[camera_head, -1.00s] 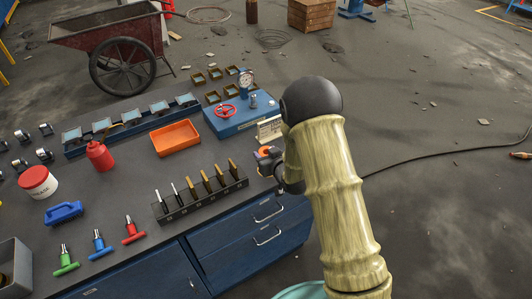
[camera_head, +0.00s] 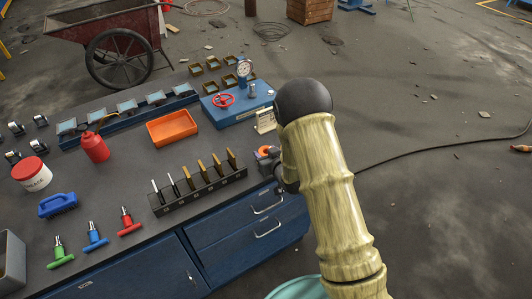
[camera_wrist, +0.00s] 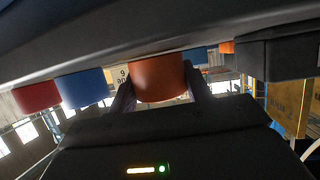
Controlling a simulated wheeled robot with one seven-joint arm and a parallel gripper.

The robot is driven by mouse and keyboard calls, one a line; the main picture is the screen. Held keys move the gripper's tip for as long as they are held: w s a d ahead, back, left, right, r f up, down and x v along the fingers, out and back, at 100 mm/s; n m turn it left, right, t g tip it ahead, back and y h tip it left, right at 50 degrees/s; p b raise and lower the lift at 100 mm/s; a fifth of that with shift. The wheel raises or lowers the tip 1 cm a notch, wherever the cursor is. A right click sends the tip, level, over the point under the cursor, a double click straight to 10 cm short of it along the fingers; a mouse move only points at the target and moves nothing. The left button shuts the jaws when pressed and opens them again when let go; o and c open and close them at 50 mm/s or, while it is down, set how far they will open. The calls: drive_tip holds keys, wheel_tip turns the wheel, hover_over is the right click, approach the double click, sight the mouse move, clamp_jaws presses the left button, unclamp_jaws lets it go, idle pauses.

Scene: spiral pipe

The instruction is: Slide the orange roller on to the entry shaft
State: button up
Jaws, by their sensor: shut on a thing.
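My gripper (camera_head: 268,158) is at the right end of the bench, partly hidden behind my arm in the head view. A small patch of orange shows at it. In the wrist view, an orange roller (camera_wrist: 158,78) sits between the two dark fingers of my gripper (camera_wrist: 158,88), which are shut on it. The upper edge of the roller meets or is hidden by a dark slab across the top of the view; I cannot tell whether they touch. I cannot make out the entry shaft in either view.
In the wrist view, a red cylinder (camera_wrist: 36,96) and a blue cylinder (camera_wrist: 83,88) are left of the roller. On the bench, a rack of upright pieces (camera_head: 200,190), an orange tray (camera_head: 172,128) and a blue gauge unit (camera_head: 238,110) are near my gripper. Open floor lies right.

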drive_tip(key=o, duration=1.2)
drive_tip(key=p+v, duration=0.4)
drive_tip(key=v, duration=1.1)
drive_tip(key=shift+d+r, duration=0.1)
drive_tip(key=shift+r, duration=0.05)
drive_tip(key=shift+s+p, duration=0.1)
drive_tip(key=shift+p, duration=0.6)
drive_tip(key=p+v, duration=0.2)
drive_tip(key=p, duration=0.3)
drive_tip(key=shift+d, duration=0.1)
